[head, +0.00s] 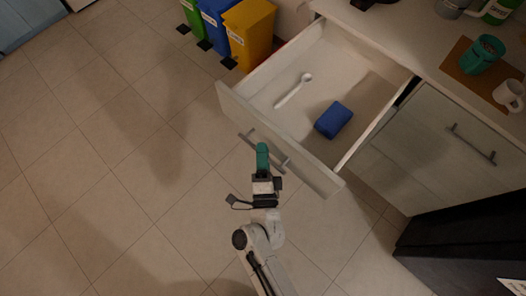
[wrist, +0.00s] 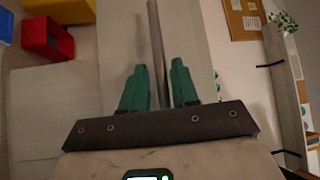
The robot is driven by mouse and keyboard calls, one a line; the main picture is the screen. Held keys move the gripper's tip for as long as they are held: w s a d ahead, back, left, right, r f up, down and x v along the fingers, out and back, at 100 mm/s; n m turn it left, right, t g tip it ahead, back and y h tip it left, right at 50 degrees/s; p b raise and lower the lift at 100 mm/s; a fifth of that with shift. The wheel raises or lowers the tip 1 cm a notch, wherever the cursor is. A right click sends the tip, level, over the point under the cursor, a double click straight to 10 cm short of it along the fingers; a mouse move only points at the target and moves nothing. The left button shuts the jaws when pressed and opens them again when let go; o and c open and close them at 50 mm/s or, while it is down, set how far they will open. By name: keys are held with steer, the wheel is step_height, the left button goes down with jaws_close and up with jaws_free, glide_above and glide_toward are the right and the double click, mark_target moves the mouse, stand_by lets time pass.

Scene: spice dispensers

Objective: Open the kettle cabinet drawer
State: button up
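The drawer (head: 332,186) is pulled well out of the pale cabinet, and its inside shows in the head view. Its grey bar handle (head: 247,137) is on the front panel. My gripper (head: 262,150), with green fingers, is at the middle of this handle. In the wrist view the handle bar (wrist: 155,35) runs between the two fingers of my gripper (wrist: 159,68). The fingers are apart, with a small gap visible on each side of the bar. Whether either finger touches the bar is unclear.
In the drawer lie a blue block (head: 333,119) and a white spoon-like utensil (head: 292,91). Yellow (head: 249,32), blue (head: 214,20) and green bins stand at the upper left of the drawer. A closed cabinet front (head: 430,150) is to the right. Floor at left is clear.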

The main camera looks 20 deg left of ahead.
steer(key=shift+o, duration=0.5)
steer(key=shift+s, duration=0.1)
steer(key=b+v, duration=0.1)
steer(key=v, duration=0.9)
steer(key=shift+s+b, duration=0.3)
steer(key=shift+d+f, duration=0.1)
steer(key=shift+d, duration=0.1)
